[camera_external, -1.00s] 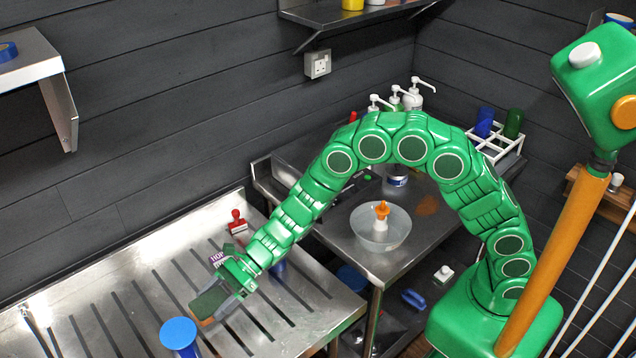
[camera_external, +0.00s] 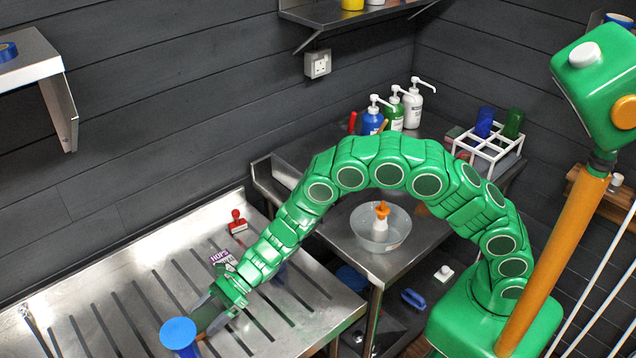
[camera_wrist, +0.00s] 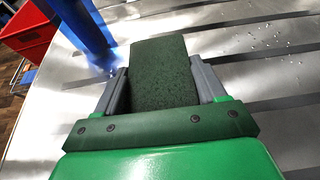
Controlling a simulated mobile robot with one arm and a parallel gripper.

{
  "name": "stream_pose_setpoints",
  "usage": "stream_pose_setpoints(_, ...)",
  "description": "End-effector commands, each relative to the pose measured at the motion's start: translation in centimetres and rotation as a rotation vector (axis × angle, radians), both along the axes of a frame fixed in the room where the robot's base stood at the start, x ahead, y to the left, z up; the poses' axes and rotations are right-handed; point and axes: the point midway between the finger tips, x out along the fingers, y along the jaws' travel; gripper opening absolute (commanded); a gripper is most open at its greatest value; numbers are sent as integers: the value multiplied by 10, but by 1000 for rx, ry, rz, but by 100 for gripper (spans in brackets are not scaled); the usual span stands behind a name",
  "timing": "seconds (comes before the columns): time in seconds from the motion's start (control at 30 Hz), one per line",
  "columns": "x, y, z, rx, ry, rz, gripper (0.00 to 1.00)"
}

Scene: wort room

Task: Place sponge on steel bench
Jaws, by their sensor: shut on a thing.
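The dark green sponge (camera_wrist: 160,75) is held between the two grey fingers of my gripper (camera_wrist: 163,88) in the wrist view. In the external view my gripper (camera_external: 208,312) is low over the slotted steel bench (camera_external: 185,228), near its front right part, and mostly hides the sponge. The bench top also shows around the sponge in the wrist view (camera_wrist: 245,60). I cannot tell whether the sponge touches the bench.
A blue round-topped object (camera_external: 178,333) stands right beside my gripper's fingers. A purple-labelled hops item (camera_external: 220,257) and a red stamp (camera_external: 237,222) are behind it. The bench's left part is largely clear. A red crate (camera_wrist: 28,32) is beyond the bench edge.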

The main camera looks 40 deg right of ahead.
Motion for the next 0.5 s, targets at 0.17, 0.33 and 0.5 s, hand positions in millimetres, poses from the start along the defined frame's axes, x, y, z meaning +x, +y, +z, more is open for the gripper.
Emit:
stream_pose_setpoints(0.17, 0, 0, 1, 1, -1, -1, 38)
stream_pose_setpoints(0.33, 0, 0, -2, 1, 0, -1, 38)
stream_pose_setpoints(0.5, 0, 0, -2, 1, -1, -1, 93)
